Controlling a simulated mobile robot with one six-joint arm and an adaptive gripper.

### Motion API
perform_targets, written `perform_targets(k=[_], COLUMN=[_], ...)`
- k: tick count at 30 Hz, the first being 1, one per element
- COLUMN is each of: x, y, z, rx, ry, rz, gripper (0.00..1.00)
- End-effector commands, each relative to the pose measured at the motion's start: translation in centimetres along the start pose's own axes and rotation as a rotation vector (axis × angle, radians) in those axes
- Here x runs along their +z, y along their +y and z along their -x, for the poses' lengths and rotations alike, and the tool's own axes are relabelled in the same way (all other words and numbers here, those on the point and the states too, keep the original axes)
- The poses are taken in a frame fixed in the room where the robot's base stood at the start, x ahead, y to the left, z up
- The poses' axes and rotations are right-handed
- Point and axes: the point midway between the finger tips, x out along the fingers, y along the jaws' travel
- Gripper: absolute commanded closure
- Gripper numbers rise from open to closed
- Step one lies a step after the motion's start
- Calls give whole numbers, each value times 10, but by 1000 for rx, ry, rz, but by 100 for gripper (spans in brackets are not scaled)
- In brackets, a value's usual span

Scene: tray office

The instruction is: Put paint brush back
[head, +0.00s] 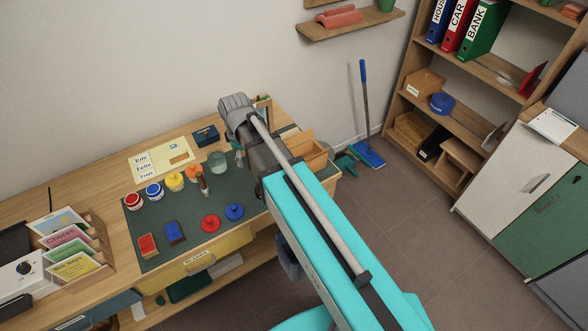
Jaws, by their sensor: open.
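A small brown thing with a pale end (203,186), which looks like the paint brush, is on the dark green mat (188,208), beside the orange-topped pot (193,171). It is too small to tell whether it stands or leans. A greenish glass jar (217,160) stands at the mat's back edge. My gripper (240,159) is at the right end of the mat, just right of the jar and apart from the brush. My arm hides most of it. It appears open, and I see nothing held.
Red (134,202), blue (154,191) and yellow (174,182) pots line the mat's back. Red (210,223) and blue (235,211) round lids and two small blocks lie in front. A wooden box (307,150) is right of my arm. A card rack (75,250) stands left.

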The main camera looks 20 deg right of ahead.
Motion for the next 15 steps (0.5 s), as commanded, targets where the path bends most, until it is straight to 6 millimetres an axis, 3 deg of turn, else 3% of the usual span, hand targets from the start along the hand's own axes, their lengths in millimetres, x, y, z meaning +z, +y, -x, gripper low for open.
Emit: perform_targets(k=[1,6,12,15], x=[24,82,136,152], y=[-1,1,-2,-4], z=[0,0,0,0], rx=[0,1,1,2], ry=[0,-1,-1,-1], rz=[-96,-435,-774,-884], gripper=[34,34,34,34])
